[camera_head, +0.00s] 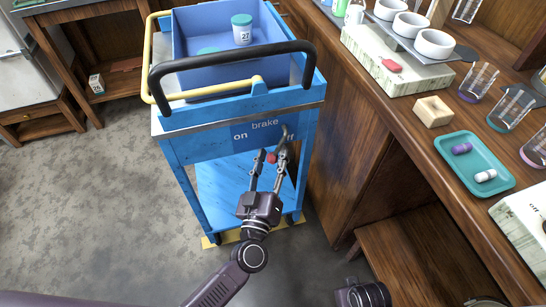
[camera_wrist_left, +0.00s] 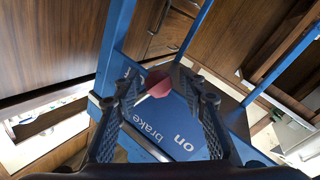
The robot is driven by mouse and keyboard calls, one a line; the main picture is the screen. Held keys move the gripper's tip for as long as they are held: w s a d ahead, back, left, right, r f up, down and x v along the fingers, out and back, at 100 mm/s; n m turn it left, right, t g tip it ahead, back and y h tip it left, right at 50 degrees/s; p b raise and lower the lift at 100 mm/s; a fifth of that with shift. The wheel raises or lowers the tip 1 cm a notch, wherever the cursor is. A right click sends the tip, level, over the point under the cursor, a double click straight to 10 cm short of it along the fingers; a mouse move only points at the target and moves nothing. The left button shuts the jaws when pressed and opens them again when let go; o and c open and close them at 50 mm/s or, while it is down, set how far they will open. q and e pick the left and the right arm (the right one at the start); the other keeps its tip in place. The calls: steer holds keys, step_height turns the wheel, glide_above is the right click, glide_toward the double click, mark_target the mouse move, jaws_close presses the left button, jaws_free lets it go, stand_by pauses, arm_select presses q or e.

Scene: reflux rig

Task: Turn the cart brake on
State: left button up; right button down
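The blue cart (camera_head: 185,150) has a brake panel on its front, with "on" at the left, "brake" above and "off" at the right, partly covered by my gripper. The brake lever's red knob (camera_head: 271,158) is near the "off" side. It also shows in the left wrist view (camera_wrist_left: 159,84). My left gripper (camera_head: 272,154) is open, its two fingers on either side of the knob. I cannot tell whether either finger touches it. In the left wrist view the fingers (camera_wrist_left: 165,95) stand wide apart. My right gripper's fingers are not in view.
A black handle (camera_head: 235,57) and a yellow rail (camera_head: 150,60) run around the cart top, above a blue bin with a jar (camera_head: 242,29). A wooden bench with a teal tray (camera_head: 500,178) stands close on the right. Open grey floor (camera_head: 100,210) lies to the left.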

arm_select(q)
steer(key=shift+d, duration=0.1)
steer(key=shift+s+f, duration=0.2)
steer(key=shift+s, duration=0.35)
steer(key=v, duration=1.1)
steer(key=shift+r, duration=0.15)
